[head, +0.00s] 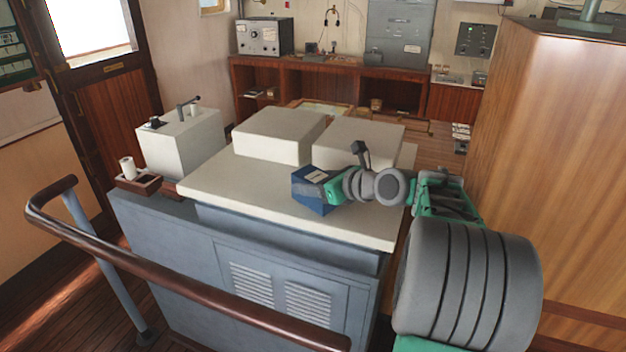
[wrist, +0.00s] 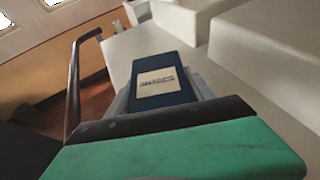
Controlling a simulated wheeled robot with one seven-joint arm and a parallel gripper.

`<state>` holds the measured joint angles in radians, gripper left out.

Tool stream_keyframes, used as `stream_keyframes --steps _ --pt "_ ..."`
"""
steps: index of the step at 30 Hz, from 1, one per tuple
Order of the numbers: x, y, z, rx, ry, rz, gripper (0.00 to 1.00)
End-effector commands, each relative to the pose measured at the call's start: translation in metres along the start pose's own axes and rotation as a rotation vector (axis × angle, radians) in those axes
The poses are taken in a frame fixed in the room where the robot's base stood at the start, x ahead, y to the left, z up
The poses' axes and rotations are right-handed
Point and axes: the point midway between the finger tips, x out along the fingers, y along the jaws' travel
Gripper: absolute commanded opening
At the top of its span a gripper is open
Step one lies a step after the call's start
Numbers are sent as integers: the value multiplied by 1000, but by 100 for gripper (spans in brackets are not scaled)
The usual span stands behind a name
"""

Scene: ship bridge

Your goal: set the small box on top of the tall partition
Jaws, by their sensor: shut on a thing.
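The small box (head: 313,192) is dark blue with a pale label on one face. It also shows in the wrist view (wrist: 160,85), label toward the camera, between my grey fingers. My gripper (head: 330,190) is shut on it, over the pale top of the grey console (head: 240,192). I cannot tell whether the box touches that top. The tall partition (head: 550,150) appears to be the wooden block at the right, well above the console top. It stands to the right of my gripper, beyond my arm. Most of its top is out of frame.
Two pale raised blocks (head: 278,133) sit on the console just behind the box. A brown handrail (head: 190,285) curves across the front left. A white pedestal with a lever (head: 182,140) stands at the left.

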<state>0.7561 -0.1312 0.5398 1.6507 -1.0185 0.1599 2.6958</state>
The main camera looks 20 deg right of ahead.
Motion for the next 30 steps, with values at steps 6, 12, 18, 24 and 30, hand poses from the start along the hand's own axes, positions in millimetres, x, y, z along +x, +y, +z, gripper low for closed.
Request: stream_keyframes --steps 6,12,18,24,30 --pt "0 0 1 -4 -3 -1 7" --pt "1 0 -3 -1 -2 0 67" --pt "1 0 -3 -2 -2 0 83" --pt "1 0 -3 -2 -2 0 84" --pt "-13 -1 -1 -3 -3 -3 84"
